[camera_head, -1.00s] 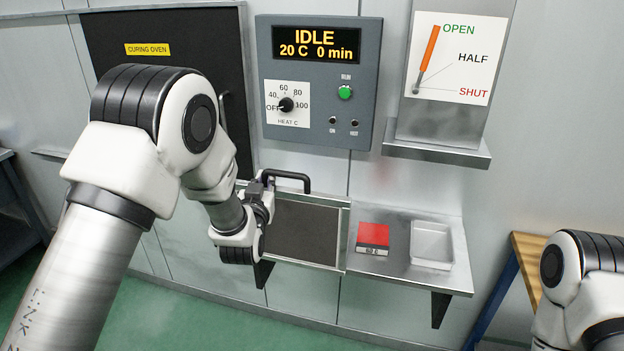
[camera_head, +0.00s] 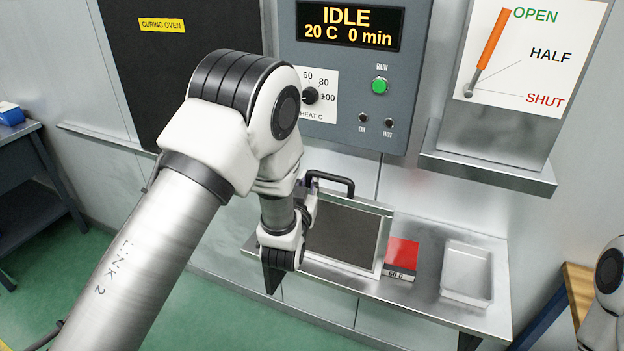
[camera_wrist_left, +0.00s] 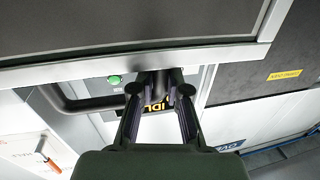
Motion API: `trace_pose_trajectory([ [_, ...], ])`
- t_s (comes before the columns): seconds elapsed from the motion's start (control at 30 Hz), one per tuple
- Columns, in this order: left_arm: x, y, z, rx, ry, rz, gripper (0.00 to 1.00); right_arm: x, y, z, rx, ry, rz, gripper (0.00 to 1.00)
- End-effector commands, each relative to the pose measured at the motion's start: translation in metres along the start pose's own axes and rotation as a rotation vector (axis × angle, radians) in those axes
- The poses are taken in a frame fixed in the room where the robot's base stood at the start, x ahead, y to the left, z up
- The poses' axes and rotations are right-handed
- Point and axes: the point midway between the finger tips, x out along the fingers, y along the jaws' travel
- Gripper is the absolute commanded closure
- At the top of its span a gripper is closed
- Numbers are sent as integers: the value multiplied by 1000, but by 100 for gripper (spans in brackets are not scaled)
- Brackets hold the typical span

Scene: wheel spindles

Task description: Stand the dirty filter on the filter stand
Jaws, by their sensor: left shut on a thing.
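The filter (camera_head: 347,233) is a dark grey panel in a silver frame, with a black handle (camera_head: 331,182) on its top edge. It is upright, in front of the shelf at the wall. My left gripper (camera_head: 309,198) is at the handle's left end, partly hidden by my own wrist. In the left wrist view, the gripper (camera_wrist_left: 160,92) is shut on the black handle (camera_wrist_left: 78,103), beside the silver frame edge (camera_wrist_left: 150,62). I cannot tell whether the filter's lower edge touches the shelf. I cannot make out a filter stand. My right gripper is outside the view.
The metal shelf (camera_head: 425,290) holds a red block marked 60 C (camera_head: 402,256) and a white tray (camera_head: 467,272). The control box (camera_head: 352,75) and the lever panel (camera_head: 520,60) are on the wall above. A blue-grey bench (camera_head: 40,180) stands at the far left, with open green floor before it.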

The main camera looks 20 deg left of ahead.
Motion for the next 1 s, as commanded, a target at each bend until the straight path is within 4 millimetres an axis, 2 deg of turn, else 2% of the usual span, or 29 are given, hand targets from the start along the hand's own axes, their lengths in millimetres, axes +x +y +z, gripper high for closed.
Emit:
trace_pose_trajectory([
  [0.1,1,0,-3,-1,3,0,100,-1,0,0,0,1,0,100],
  [0.13,0,0,-1,-1,0,0,82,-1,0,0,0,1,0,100],
  [0.2,0,0,-1,-1,0,0,60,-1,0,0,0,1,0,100],
  [0.5,0,0,-2,-1,2,0,60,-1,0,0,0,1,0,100],
  [0.63,-11,0,-1,0,1,0,60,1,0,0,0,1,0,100],
  [1.0,-99,0,0,4,0,2,60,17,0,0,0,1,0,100],
])
